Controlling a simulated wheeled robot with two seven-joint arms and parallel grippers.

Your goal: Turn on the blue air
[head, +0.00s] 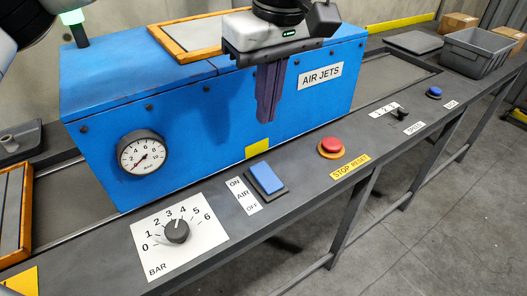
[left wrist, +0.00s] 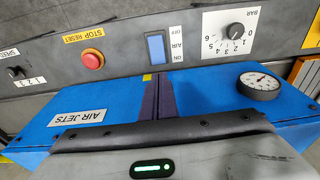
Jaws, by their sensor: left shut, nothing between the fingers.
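The blue AIR rocker switch (head: 266,178) sits in a dark frame on the grey control rail, with a label reading ON at its far end and OFF at its near end. It also shows in the left wrist view (left wrist: 156,47). I cannot tell which way the rocker is tilted. My left gripper (head: 266,119) is shut and empty, fingers pointing down in front of the blue AIR JETS box. It appears above and beyond the switch, apart from it. Its dark fingers also show in the left wrist view (left wrist: 158,84). My right gripper is not in view.
The BAR knob (head: 177,231) is left of the switch. The red stop button (head: 331,146) is to its right, then a speed selector (head: 398,112) and a blue round button (head: 434,92). The blue box (head: 220,120) with a pressure gauge (head: 143,153) stands behind the rail.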

